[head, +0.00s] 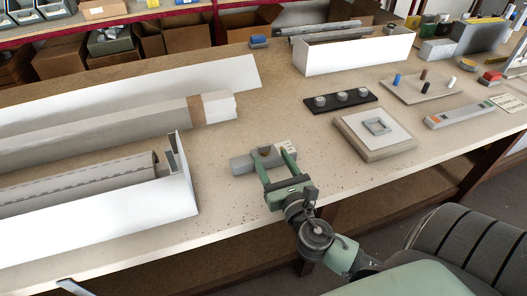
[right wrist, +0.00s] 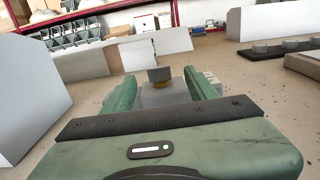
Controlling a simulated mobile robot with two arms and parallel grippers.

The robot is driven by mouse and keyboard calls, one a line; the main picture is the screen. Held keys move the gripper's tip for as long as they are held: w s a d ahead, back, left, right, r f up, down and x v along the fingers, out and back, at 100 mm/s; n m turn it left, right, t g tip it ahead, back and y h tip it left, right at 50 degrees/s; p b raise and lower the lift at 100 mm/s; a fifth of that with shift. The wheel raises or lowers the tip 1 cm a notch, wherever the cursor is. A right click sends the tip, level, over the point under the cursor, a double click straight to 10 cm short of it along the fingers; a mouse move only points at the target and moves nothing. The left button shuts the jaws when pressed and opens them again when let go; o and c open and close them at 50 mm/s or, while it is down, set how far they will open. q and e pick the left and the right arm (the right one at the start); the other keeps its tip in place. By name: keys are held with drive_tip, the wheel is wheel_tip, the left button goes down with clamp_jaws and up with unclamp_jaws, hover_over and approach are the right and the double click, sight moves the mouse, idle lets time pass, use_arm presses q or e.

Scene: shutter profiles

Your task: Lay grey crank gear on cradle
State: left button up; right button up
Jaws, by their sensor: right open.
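In the right wrist view this piece (right wrist: 160,75) shows a dark squarish body over a brass-coloured round part, on the grey block (right wrist: 178,96). My right gripper (head: 275,163) is open, its green fingers on either side of the piece with gaps to it. In the wrist view the fingers hide the block's sides. My left gripper is not in view.
A white open box with long profiles (head: 125,220) stands left of the gripper. Bare bench surrounds the block.

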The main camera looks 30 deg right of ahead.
sight(265, 147)
drive_tip(key=shift+w+d+r+p, duration=0.1)
drive_tip(key=shift+w+r+p, duration=0.25)
drive_tip(key=shift+w, duration=0.35)
drive_tip(key=x, duration=0.4)
drive_tip(key=shift+f+p, duration=0.15)
drive_tip(key=shift+p, duration=0.25)
drive_tip(key=shift+w, duration=0.3)
drive_tip(key=shift+c, duration=0.4)
clamp_jaws()
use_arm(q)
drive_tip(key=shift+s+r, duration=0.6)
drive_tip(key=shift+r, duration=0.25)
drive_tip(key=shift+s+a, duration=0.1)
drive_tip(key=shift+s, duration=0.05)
